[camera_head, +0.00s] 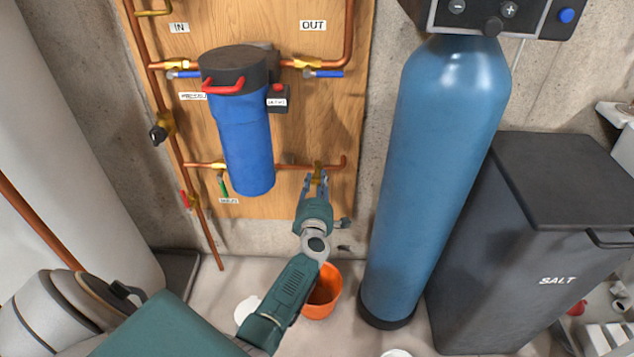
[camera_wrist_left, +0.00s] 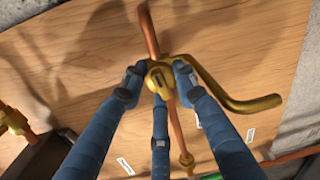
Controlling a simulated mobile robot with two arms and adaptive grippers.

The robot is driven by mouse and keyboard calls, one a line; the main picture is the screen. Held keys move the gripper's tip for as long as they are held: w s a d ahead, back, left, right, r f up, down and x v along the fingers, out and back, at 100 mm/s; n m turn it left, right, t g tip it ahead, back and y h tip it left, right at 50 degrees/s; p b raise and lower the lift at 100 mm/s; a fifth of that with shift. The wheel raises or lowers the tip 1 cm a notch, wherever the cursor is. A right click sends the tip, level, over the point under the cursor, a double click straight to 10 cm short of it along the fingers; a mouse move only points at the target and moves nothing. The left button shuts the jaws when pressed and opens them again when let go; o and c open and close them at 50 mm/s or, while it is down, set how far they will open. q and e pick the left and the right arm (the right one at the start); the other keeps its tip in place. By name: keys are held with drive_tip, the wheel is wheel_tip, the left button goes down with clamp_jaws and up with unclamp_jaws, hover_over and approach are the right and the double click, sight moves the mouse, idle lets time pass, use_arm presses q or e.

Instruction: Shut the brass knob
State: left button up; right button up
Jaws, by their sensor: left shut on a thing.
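The brass knob (camera_wrist_left: 160,80) is part of a brass tap on a copper pipe (camera_wrist_left: 149,32). In the left wrist view a curved brass spout (camera_wrist_left: 240,103) runs off to the right from it. My left gripper (camera_wrist_left: 159,76) has its blue fingers closed around the knob, with fingertips on both sides and one below. In the head view my left gripper (camera_head: 317,180) reaches up to the brass tap (camera_head: 318,168) at the lower right of the wooden board; the fingers partly hide the tap there. My right gripper is in neither view.
The blue filter housing (camera_head: 240,135) hangs on the board (camera_head: 330,110) left of my gripper. A tall blue tank (camera_head: 440,150) stands close on the right, beside a dark salt bin (camera_head: 550,220). An orange bucket (camera_head: 325,290) is on the floor below my arm.

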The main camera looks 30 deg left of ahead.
use_arm(q)
drive_tip(key=o, duration=1.1)
drive_tip(key=shift+d+f, duration=0.1)
drive_tip(key=v, duration=0.7)
drive_tip(key=shift+s+d, duration=0.15)
drive_tip(key=shift+s, duration=0.1)
